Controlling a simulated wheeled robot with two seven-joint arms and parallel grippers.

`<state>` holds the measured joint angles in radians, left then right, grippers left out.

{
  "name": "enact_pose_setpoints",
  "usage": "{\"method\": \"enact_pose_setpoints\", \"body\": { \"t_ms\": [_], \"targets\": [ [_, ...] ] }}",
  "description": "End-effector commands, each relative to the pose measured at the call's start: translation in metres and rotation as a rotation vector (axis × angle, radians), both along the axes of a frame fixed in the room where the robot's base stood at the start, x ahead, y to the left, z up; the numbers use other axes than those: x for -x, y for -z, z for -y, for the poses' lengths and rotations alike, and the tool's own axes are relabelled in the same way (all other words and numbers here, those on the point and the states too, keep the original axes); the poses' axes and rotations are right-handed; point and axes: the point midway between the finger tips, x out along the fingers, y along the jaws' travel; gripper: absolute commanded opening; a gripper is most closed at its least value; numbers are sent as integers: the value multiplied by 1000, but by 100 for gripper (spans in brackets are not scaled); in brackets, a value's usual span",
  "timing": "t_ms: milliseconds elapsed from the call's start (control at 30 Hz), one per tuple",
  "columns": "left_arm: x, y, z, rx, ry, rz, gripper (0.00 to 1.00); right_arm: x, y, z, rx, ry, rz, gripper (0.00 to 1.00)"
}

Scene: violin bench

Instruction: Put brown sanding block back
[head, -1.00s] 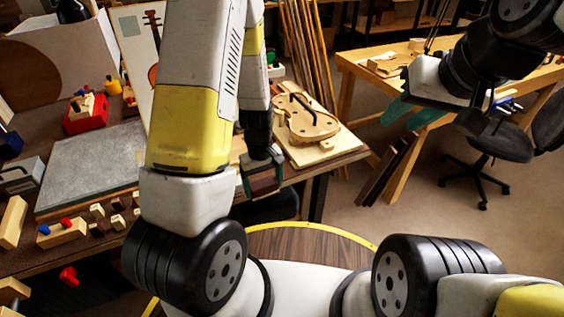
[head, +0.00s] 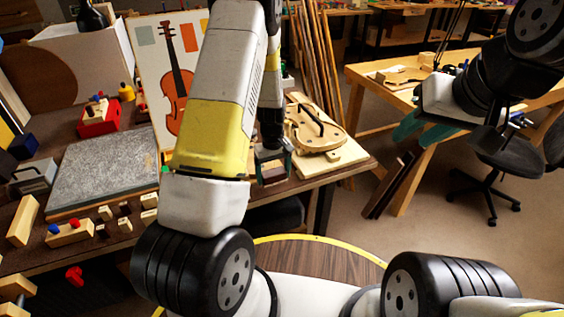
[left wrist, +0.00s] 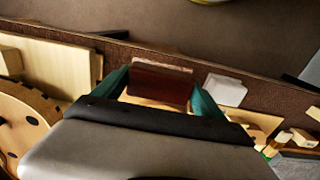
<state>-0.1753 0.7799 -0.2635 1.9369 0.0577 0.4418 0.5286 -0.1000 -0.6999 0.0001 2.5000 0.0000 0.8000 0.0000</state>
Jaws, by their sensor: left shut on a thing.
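The brown sanding block (head: 274,177) is dark reddish brown. My left gripper (head: 272,160) is shut on it, near the bench's front edge and just left of the violin body in the head view. In the left wrist view the block (left wrist: 160,84) sits between the two teal fingers of the left gripper (left wrist: 162,92). I cannot tell whether the block touches the bench. My right gripper (head: 423,128) is at the right in the head view, its teal fingers apart and empty, well away from the block.
The dark bench (head: 330,176) carries a pale violin body (head: 318,133) on a board. A grey slab (head: 105,168), a red holder (head: 98,118) and several small wooden blocks lie to the left. A pale block (left wrist: 226,90) is right of the held block in the wrist view.

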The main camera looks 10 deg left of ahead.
Motion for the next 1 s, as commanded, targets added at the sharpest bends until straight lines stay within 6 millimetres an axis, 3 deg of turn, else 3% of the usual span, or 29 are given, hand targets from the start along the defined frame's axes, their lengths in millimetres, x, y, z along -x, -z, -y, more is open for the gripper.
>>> {"method": "enact_pose_setpoints", "body": {
  "t_ms": [133,333,700,733,800,1000],
  "targets": [
    [-10,5,-2,0,0,-2,37,0,0,0,0,0,0,36],
    [-9,34,-2,0,0,-1,37,0,0,0,0,0,0,36],
    [-8,39,-1,0,0,-1,37,0,0,0,0,0,0,36],
    [-9,39,-1,0,0,0,87,0,0,0,0,0,0,36],
    [-9,38,-1,0,0,0,100,0,0,0,0,0,0,36],
    [-9,38,-1,0,0,0,100,0,0,0,0,0,0,36]
  ]
}}
